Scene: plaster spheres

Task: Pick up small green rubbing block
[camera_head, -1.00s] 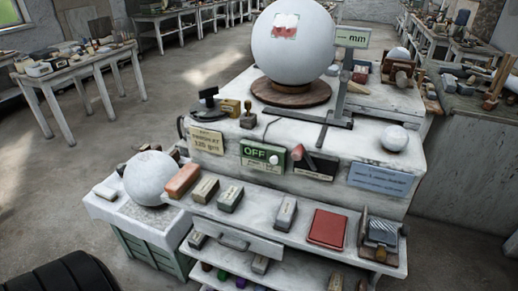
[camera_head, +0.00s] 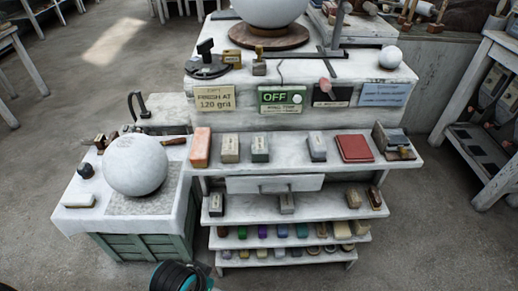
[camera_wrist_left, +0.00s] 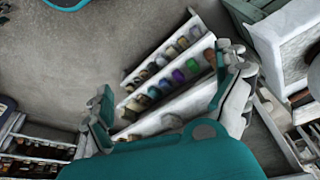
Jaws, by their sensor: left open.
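Several small coloured blocks stand in a row on a low shelf (camera_head: 335,243) of the white stand. Among them are a green block (camera_head: 302,230) and a darker green block (camera_head: 242,232), with purple and blue ones between. I cannot tell which green one is the rubbing block. The left wrist view shows the row too, with a brighter green block (camera_wrist_left: 192,65) beside a purple one. My left gripper (camera_wrist_left: 168,105) is open and empty, its fingers spread before the shelves and apart from the blocks. My right gripper is in neither view.
A large plaster sphere (camera_head: 135,164) rests on a cloth-covered crate (camera_head: 75,213) left of the shelves. Larger blocks and a red box (camera_head: 354,148) sit on the ledge above. A drawer (camera_head: 274,184) juts over the lower shelves. Floor in front is clear.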

